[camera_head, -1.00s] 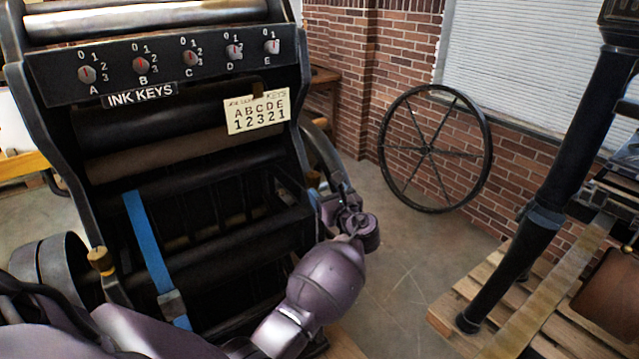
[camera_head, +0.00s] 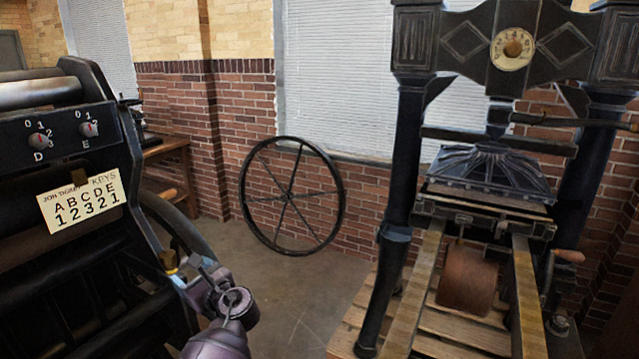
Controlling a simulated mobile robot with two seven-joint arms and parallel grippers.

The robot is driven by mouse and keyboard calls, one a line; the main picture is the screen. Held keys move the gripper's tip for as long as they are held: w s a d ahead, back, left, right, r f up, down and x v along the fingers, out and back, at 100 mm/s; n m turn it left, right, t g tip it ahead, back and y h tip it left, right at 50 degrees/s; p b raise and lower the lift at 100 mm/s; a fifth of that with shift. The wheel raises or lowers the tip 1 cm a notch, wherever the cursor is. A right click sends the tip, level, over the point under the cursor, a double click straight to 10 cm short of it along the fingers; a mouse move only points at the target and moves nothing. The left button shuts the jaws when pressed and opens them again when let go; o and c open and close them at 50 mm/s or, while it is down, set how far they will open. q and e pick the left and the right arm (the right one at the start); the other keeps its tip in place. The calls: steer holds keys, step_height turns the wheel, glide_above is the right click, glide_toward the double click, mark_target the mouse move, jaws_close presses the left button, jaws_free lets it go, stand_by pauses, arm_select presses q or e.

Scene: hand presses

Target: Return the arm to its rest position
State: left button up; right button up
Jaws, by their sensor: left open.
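My left arm, purple and grey, comes up from the bottom edge. Its gripper (camera_head: 198,275) is beside the lower right side of the black press (camera_head: 100,265). The jaws are open and I see nothing held in them. I cannot tell whether the gripper touches the press frame. My right gripper is out of view.
The press has ink key knobs D (camera_head: 40,141) and E (camera_head: 88,129) above a key card (camera_head: 82,200). A spoked wheel (camera_head: 291,195) leans by the brick wall (camera_head: 245,110). A hand press (camera_head: 490,180) stands on a wooden pallet (camera_head: 440,345) at right. Bare floor (camera_head: 290,285) lies between.

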arm_select(q)
steer(key=w+d+n+t+h, duration=0.2)
steer(key=d+n+t+h, duration=0.35)
steer(key=n+h, duration=0.4)
steer(key=s+d+f+n+h, duration=0.3)
steer(key=s+f+n+h, duration=0.1)
steer(key=s+f+n, duration=0.4)
steer(key=s+f+n+g, duration=0.1)
steer(key=s+f, duration=0.3)
steer(key=s, duration=0.5)
steer(key=s+a+f+n+g+h, duration=0.1)
steer(key=s+f+n, duration=0.1)
steer(key=s+f, duration=0.3)
steer(key=s+a+f+n+g, duration=0.1)
steer(key=s+f, duration=0.3)
steer(key=s, duration=0.9)
steer(key=shift+s+f+n, duration=0.2)
steer(key=shift+f+n, duration=0.05)
steer(key=shift+n, duration=0.1)
steer(key=shift+g+h, duration=0.25)
